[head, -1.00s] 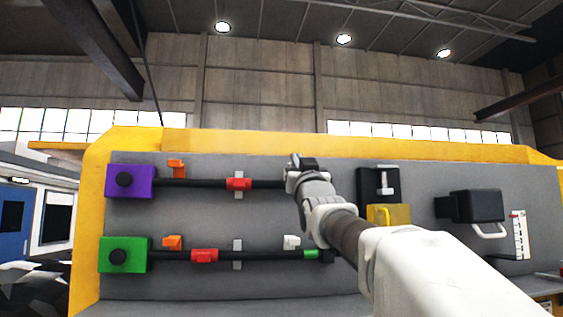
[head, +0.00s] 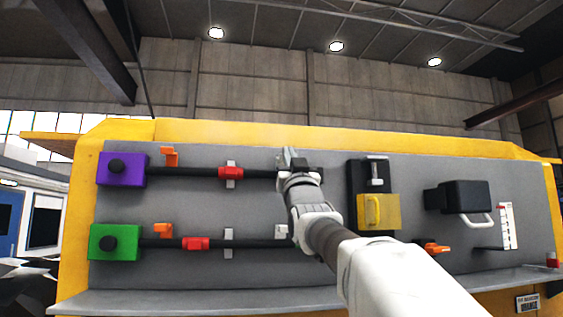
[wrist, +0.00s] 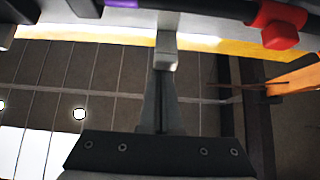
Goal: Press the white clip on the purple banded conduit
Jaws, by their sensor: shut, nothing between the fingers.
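The banded conduit (head: 200,172) runs along the upper part of the grey panel from a purple box (head: 122,169). Its purple band (wrist: 122,3) shows only at the top edge of the wrist view. A pale clip (wrist: 167,52), which looks like the white one, stands off the conduit between that band and a red sleeve (wrist: 280,22). In the head view my gripper hides most of this clip. My gripper (wrist: 164,74) is shut and empty, its fingertips in line with the clip and at or very near it. I cannot tell whether they touch.
An orange clip (head: 169,157) stands above the same conduit, left of the red sleeve. Below runs a similar conduit from a green box (head: 116,242), with its own white clip (head: 281,230). A yellow cover (head: 378,211) and black box (head: 465,197) are right of my arm.

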